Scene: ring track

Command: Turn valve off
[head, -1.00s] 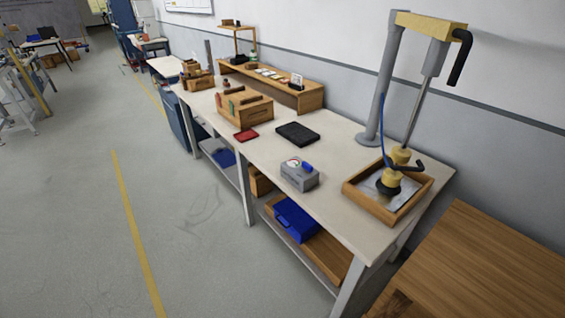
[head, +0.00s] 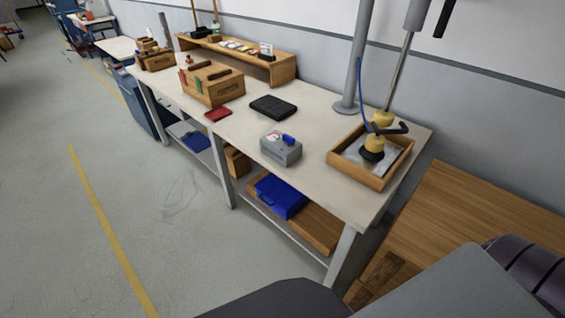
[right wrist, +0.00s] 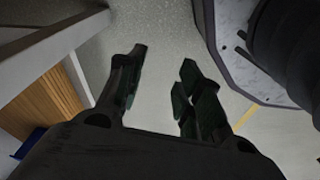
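A grey box (head: 280,150) with a round gauge and a blue handle (head: 288,139) on top sits near the front edge of the workbench in the head view. The blue handle looks like the valve, but it is too small to tell its setting. My right gripper (right wrist: 158,88) is open and empty in the right wrist view, with only grey floor between its fingers. It is apart from the grey box, which does not show in that view. My left gripper is not in view.
The workbench (head: 330,200) also holds a wooden tray (head: 383,181) with a press device, a black tray (head: 273,106), a red item (head: 217,114) and wooden boxes. A blue case (head: 280,196) lies on its lower shelf. A wooden surface (head: 470,220) stands at right. Floor at left is clear.

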